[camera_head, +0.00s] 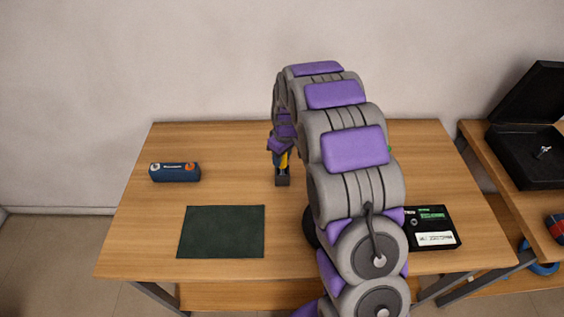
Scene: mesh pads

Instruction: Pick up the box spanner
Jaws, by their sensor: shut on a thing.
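My gripper (282,178) is over the back middle of the wooden table, pointing down, at the end of my purple and grey arm. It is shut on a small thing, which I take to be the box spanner. The gripper hides most of it, and its shape cannot be made out. Yellow and dark blue patches show just above the dark fingertips; I cannot tell if they belong to the held thing. I cannot tell whether it touches the table.
A dark green mat (221,232) lies front left. A black box with labels (432,228) is at the right, partly behind my arm. An open black case (530,150) stands on the right side table (500,178).

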